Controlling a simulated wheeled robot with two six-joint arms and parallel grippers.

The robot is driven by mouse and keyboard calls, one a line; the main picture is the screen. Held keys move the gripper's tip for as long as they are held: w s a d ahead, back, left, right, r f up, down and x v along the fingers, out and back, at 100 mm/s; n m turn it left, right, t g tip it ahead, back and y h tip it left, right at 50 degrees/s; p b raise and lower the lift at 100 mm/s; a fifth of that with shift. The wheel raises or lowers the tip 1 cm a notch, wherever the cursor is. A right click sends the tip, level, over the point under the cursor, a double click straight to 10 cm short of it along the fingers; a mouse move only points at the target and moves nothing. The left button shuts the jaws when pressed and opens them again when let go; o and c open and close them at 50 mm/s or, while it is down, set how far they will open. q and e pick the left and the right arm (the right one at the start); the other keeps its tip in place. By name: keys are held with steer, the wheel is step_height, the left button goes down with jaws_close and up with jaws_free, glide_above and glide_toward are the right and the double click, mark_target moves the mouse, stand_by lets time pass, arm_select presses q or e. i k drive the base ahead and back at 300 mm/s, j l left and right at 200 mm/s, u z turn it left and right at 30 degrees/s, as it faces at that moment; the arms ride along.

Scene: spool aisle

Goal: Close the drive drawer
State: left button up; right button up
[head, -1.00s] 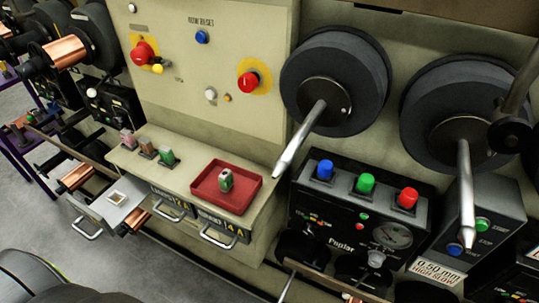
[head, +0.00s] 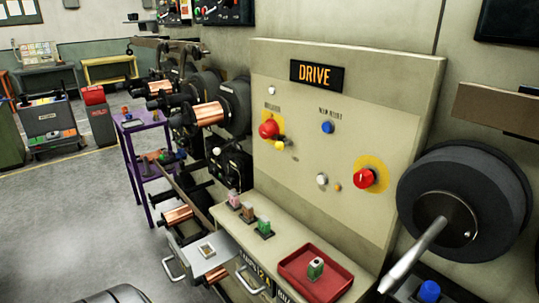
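The drive cabinet carries a black DRIVE sign (head: 316,74) above a cream panel with red, blue and yellow controls. Below its ledge, a grey drawer (head: 190,256) stands pulled out at the left, with a metal handle (head: 172,270) on its front and a small pale item (head: 207,250) inside. Neither of my grippers shows in the head view.
A red tray (head: 297,284) with a small green-and-white block and several small blocks (head: 248,217) sit on the ledge. Copper spools (head: 209,114) and a purple table (head: 142,150) stand to the left. A large dark wheel (head: 465,205) juts out at right. Grey floor (head: 75,215) is open at left.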

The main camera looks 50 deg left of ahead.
mark_target(194, 261)
steer(key=u, duration=2.25)
